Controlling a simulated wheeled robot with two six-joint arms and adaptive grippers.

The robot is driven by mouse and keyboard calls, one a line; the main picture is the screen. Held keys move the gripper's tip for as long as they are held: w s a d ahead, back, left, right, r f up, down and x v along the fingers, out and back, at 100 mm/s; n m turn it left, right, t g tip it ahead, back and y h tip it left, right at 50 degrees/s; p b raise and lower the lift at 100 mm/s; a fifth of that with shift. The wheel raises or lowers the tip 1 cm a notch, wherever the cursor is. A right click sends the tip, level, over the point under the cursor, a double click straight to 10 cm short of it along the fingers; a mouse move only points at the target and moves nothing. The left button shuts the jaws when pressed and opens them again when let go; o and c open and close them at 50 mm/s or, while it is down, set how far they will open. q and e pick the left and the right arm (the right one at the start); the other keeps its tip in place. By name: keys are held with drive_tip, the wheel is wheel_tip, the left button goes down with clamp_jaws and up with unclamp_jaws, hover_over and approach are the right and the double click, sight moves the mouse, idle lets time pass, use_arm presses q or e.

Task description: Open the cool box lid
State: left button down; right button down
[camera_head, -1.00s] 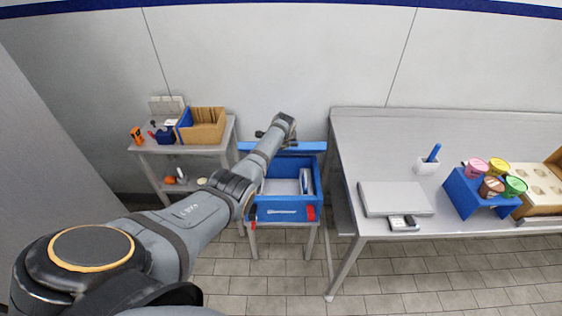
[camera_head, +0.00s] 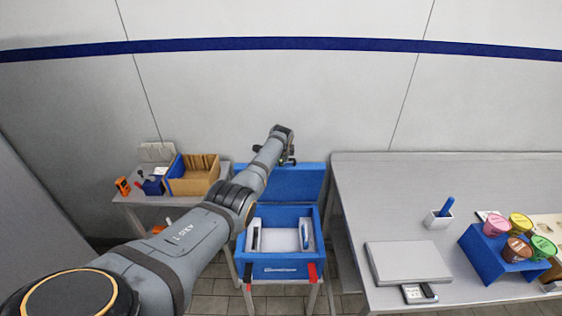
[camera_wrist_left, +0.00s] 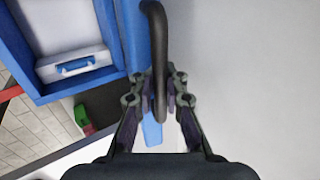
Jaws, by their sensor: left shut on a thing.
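The blue cool box (camera_head: 281,267) stands in the middle, its inside in view. Its lid (camera_head: 305,181) stands raised behind the opening, with its broad blue inner face showing. My left gripper (camera_head: 288,157) is at the lid's top edge. In the left wrist view my left gripper (camera_wrist_left: 160,95) is shut on the dark curved lid handle (camera_wrist_left: 155,25), which runs between its fingers. The blue lid (camera_wrist_left: 135,35) shows beside the handle there. My right gripper is not in view.
Inside the box are a pale floor and white packs (camera_head: 305,234) at the sides. A grey table (camera_head: 370,215) on the right holds a flat scale (camera_head: 408,262) and a blue cup rack (camera_head: 492,258). A small side table (camera_head: 140,199) with a cardboard bin (camera_head: 198,178) stands left.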

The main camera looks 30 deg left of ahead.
use_arm(q)
drive_tip(key=shift+w+r, duration=0.1)
drive_tip(key=shift+r, duration=0.15)
drive_tip(key=c, duration=1.6)
unclamp_jaws()
drive_tip(key=shift+c, duration=0.2)
drive_tip(key=shift+o, duration=1.3)
drive_tip(key=shift+s, duration=0.25)
drive_tip(key=v, duration=1.2)
